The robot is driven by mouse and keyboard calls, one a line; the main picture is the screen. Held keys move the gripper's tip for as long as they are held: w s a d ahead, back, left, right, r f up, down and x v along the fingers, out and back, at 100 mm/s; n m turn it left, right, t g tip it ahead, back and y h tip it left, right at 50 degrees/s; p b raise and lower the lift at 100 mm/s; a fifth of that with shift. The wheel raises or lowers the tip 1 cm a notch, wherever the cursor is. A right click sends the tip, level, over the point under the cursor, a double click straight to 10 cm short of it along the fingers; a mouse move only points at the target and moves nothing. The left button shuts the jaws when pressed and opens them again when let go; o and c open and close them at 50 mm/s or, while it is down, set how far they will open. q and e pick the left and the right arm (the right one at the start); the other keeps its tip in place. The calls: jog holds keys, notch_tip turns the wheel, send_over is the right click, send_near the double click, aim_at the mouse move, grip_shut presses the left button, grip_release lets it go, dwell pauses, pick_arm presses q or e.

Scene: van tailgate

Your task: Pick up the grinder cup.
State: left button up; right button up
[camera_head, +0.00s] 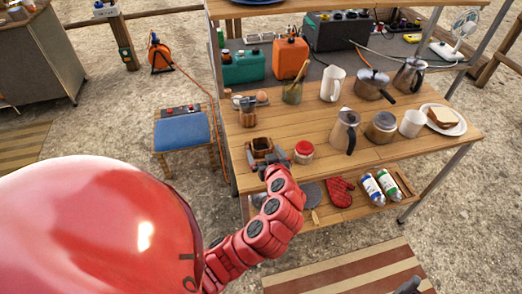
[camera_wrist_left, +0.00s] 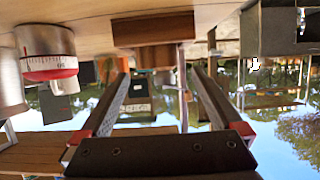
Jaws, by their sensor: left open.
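A brown wooden piece (camera_head: 261,147), which I take to be the grinder cup, stands near the front left edge of the upper wooden shelf. In the left wrist view a wooden block (camera_wrist_left: 153,32) shows upside down, ahead of the fingertips and roughly in line with the gap. My left gripper (camera_head: 273,160) is open and empty at the shelf's front edge, close in front of this piece. Its two dark fingers (camera_wrist_left: 160,76) are spread apart in the wrist view. My left arm hides part of the lower shelf.
A red-and-white round container (camera_head: 304,152) stands close right of the gripper; it also shows in the left wrist view (camera_wrist_left: 48,55). A metal pot (camera_head: 345,130) stands further right, a copper-coloured vessel (camera_head: 248,112) behind. A blue-topped stool (camera_head: 182,132) is at left.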

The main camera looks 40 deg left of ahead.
aim_at(259, 141)
pick_arm(q)
jog(key=shift+w+a+f, duration=0.2)
jog(key=shift+w+a, duration=0.1)
jog(key=shift+a, duration=0.15)
jog(key=shift+w+a+f+p, duration=0.15)
jog(key=shift+w+a+p, duration=0.15)
jog(key=shift+w+p, duration=0.1)
jog(key=p+x, duration=0.1)
jog(key=x, duration=0.2)
jog(key=shift+f, duration=0.1)
jog(key=shift+w+a+f, duration=0.3)
jog(key=shift+w+a, duration=0.05)
jog(key=shift+w, duration=0.05)
jog(key=c, duration=1.3)
jog(key=shift+r, duration=0.1)
